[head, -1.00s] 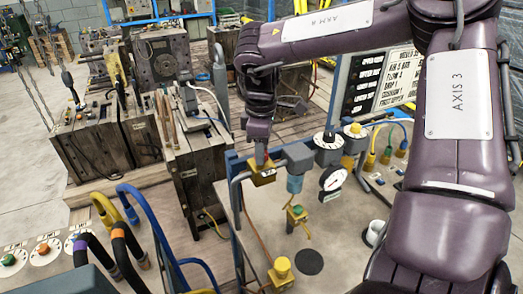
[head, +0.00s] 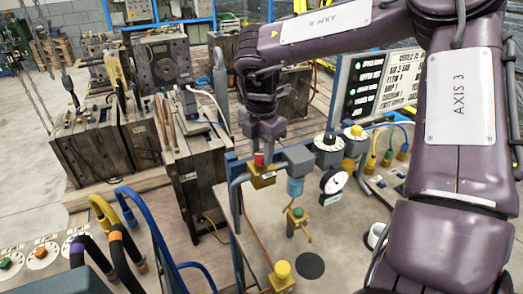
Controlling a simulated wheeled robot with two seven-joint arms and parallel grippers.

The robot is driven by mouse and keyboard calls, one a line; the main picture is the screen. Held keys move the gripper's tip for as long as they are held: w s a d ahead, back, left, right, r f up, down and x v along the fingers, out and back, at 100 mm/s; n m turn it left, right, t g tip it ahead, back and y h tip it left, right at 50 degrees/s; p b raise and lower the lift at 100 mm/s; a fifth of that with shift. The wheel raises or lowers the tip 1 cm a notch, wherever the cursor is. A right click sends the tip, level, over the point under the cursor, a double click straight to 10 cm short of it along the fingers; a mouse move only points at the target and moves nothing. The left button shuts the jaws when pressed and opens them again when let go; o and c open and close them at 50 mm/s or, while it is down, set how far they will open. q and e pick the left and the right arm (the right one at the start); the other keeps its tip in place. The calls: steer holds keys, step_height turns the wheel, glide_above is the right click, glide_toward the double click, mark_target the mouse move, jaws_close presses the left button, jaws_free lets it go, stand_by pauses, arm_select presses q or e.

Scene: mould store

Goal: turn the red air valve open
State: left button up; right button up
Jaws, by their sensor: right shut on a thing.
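The red air valve (head: 259,159) is a small red handle on top of a yellow block, at the upper left of the grey bench panel in the head view. My right gripper (head: 262,151) points down from above and is shut on the red handle. The fingers hide part of it, so I cannot tell its exact turn angle. The yellow valve body (head: 262,175) sits below, joined to grey pipework. A white dial gauge (head: 334,181) stands to its right; its reading is too small to tell. My left gripper is not in view.
A grey block with a blue bowl (head: 296,187) stands just right of the valve. A green-topped fitting (head: 298,213) and a yellow knob (head: 282,270) are nearer. Blue rails and hoses (head: 150,225) crowd the left. Bare panel lies around the black disc (head: 310,265).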

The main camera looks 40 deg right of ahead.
mark_target(261, 154)
steer(key=n, duration=0.5)
stand_by(0.6)
steer(key=o, duration=1)
steer(key=shift+c, duration=0.2)
steer(key=shift+r, duration=0.4)
step_height(261, 154, up, 7)
steer(key=shift+b, duration=0.3)
